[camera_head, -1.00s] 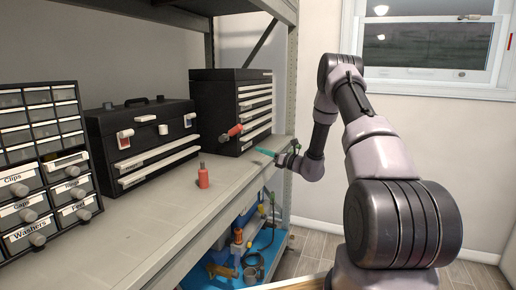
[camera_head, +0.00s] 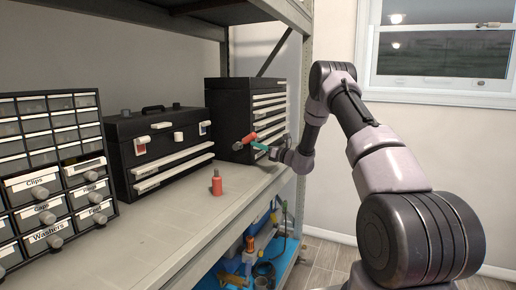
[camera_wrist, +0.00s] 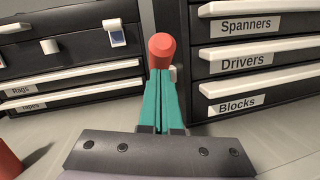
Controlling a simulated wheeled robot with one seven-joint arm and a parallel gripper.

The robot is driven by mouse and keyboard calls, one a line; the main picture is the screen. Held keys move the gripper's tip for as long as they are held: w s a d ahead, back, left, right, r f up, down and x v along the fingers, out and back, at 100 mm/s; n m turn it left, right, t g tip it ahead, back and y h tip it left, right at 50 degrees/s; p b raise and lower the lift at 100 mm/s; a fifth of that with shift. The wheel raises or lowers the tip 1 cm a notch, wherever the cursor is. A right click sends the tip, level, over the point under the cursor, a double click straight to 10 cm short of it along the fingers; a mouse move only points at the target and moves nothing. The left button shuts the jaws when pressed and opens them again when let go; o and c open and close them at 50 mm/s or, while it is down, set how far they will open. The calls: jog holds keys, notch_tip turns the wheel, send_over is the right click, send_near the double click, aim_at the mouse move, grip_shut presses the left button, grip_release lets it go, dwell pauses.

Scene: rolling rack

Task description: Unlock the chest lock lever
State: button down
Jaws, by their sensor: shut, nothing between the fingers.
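The chest (camera_head: 226,122) is a black cabinet with a stack of white-fronted drawers at the back of the shelf. It fills the right of the wrist view (camera_wrist: 194,75), with labels Spanners, Drivers and Blocks. Its red lock lever (camera_head: 243,141) sticks out at an angle from the front's left side. The lever's rounded red end (camera_wrist: 162,45) shows in the wrist view just past my fingertips. My gripper (camera_head: 256,146) has teal fingers, shut together and empty, right by the lever. I cannot tell whether they touch it.
A black toolbox (camera_head: 127,150) with white latches stands left of the chest. A small-drawer organizer (camera_head: 60,150) is at the far left. A red bottle-like item (camera_head: 217,184) stands on the shelf (camera_head: 150,232), which has clear room in front.

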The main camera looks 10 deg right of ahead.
aim_at(244, 139)
jog(key=shift+r+g+h, duration=0.3)
jog(key=shift+r, duration=0.1)
jog(key=shift+a+r, duration=0.1)
jog(key=a+r+g+h, duration=0.1)
jog(key=r, duration=0.1)
jog(key=w+a+r+g+h, duration=0.1)
jog(key=g+h, duration=0.1)
jog(key=w+a+r+n+g+h, duration=0.1)
jog(key=r, duration=0.1)
jog(key=shift+w+r+h, duration=0.15)
jog(key=shift+r+h, duration=0.15)
jog(key=shift+w+a+r, duration=0.45)
jog(key=shift+a, duration=0.15)
jog(key=shift+w+a+r, duration=0.4)
jog(key=shift+a, duration=0.15)
jog(key=shift+w+a+r, duration=0.1)
jog(key=shift+a+r, duration=0.1)
